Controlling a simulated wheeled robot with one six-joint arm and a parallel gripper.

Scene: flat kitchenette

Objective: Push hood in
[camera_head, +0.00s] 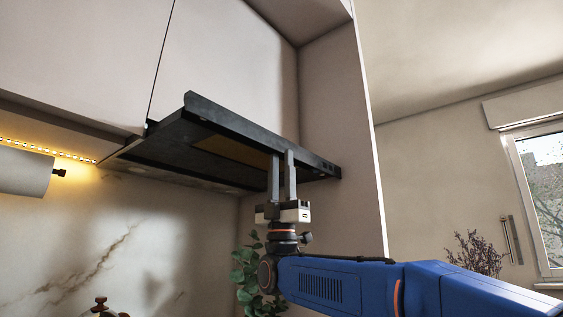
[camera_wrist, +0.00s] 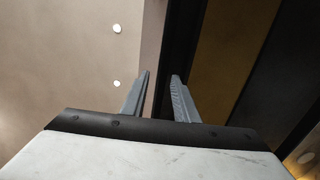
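The hood (camera_head: 165,150) is a dark flat slide-out unit under the upper cabinets. It stands out from the cabinet front, with its underside and long front bar (camera_head: 235,122) in view. My gripper (camera_head: 282,154) points up at the right part of the front bar. One finger overlaps the bar's outer face in the picture, and the other shows on its underside. In the wrist view my gripper (camera_wrist: 162,75) has its fingers apart, with the dark front bar (camera_wrist: 182,40) running between and beyond them. I cannot tell whether either finger touches it.
The white upper cabinets (camera_head: 225,60) are above the hood. A tall side panel (camera_head: 340,120) stands close to the right. A paper roll (camera_head: 22,172) hangs at the left. A green plant (camera_head: 248,272) is beneath, beside my arm. A window (camera_head: 545,190) is at the far right.

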